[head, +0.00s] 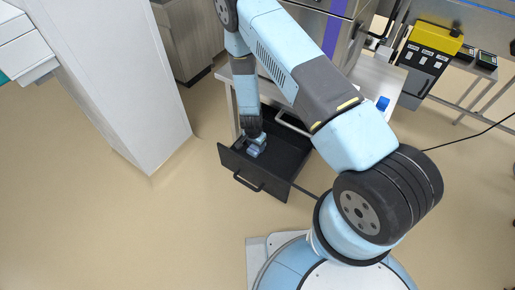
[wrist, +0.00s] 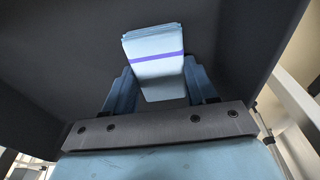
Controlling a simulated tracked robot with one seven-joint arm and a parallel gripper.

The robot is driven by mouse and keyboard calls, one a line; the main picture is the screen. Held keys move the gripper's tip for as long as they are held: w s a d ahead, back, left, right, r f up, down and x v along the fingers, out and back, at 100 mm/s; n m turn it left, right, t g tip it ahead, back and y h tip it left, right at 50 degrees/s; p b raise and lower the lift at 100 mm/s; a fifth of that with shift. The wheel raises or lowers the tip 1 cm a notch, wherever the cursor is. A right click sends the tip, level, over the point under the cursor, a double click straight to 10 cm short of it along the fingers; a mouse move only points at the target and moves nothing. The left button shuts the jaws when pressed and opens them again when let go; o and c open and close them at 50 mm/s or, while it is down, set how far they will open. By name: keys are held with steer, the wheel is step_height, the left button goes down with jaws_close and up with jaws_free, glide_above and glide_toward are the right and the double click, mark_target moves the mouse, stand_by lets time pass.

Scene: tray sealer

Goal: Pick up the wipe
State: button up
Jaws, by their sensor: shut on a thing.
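The wipe is a folded light-blue pad with a purple stripe (wrist: 152,50), seen between my gripper's fingers in the wrist view. My gripper (wrist: 154,92) is shut on it, with one blue finger on each side. In the head view, my gripper (head: 257,146) reaches down into the open dark drawer (head: 293,166). The wipe itself is small there and hard to separate from the fingers. I cannot tell whether the wipe touches the drawer floor.
The drawer has a front handle (head: 248,184) and stands pulled out under a metal bench. A white column (head: 130,90) stands to the left. A small blue object (head: 382,103) lies on the bench top at right. The floor in front is clear.

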steer(key=shift+r, duration=0.1)
steer(key=shift+r, duration=0.5)
steer(key=s+d+r, duration=0.6)
steer(key=s+r, duration=0.6)
steer(key=shift+s+d, duration=0.2)
steer(key=shift+s, duration=0.05)
steer(key=o, duration=0.5)
steer(key=shift+f, duration=0.1)
steer(key=c, duration=0.3)
steer(key=shift+w, duration=0.1)
steer(key=shift+c, duration=0.5)
